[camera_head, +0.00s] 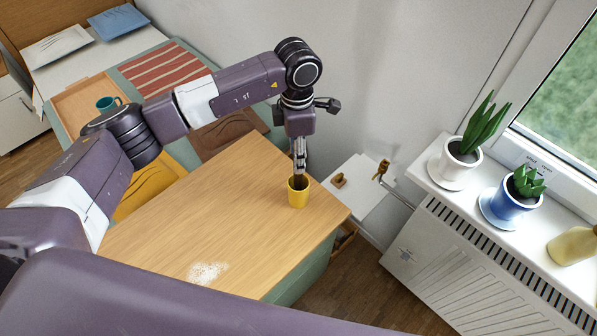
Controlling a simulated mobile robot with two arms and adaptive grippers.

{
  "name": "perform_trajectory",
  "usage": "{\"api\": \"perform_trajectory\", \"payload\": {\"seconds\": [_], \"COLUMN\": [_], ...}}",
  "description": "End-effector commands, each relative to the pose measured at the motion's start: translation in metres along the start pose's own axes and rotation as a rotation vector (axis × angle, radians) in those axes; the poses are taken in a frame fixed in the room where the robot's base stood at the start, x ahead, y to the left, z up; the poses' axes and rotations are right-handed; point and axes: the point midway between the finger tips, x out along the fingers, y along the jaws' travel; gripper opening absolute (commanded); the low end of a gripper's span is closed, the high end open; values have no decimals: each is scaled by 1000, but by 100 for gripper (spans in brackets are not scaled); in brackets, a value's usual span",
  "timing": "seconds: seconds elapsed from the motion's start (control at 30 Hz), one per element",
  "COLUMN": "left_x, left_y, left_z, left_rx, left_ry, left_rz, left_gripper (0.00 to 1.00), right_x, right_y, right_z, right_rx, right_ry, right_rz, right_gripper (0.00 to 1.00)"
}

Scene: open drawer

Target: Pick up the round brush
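A yellow cup (298,195) stands upright at the right corner of the wooden table top (200,215). My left gripper (299,168) points down directly over the cup, with its fingertips at the cup's mouth. Something dark brown shows inside the mouth below the fingers; it may be the round brush, but the fingers and cup wall hide most of it. The fingers look close together, and I cannot tell whether they hold anything. A small brown object (338,181) lies on a white side surface (358,190) beyond the table; it is too small to identify surely. My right gripper is out of view.
White specks (206,272) lie on the table's front part. A radiator (470,270) and sill with potted plants (460,160) stand at right. A brass-coloured valve (382,169) is behind the side surface. A bed with a tray and teal mug (108,103) is at left.

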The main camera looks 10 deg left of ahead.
Motion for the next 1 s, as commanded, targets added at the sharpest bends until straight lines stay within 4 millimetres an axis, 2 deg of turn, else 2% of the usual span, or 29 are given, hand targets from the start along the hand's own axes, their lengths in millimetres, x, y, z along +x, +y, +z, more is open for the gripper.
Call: {"api": "perform_trajectory", "payload": {"seconds": [0.03,0.2,0.43,0.8,1.0], "left_x": [4,22,25,24,24], "left_y": [-1,0,0,0,0], "left_z": [0,1,1,1,1], "left_rx": [1,1,1,1,1], "left_ry": [3,0,-1,-1,-1], "left_rz": [-4,-1,0,0,1], "left_gripper": [38,38,38,0,0], "right_x": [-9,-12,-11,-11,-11], "right_y": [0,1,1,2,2], "right_z": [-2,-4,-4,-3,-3], "right_rx": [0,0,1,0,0], "right_ry": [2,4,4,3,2], "right_rz": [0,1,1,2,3], "right_gripper": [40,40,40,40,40]}}
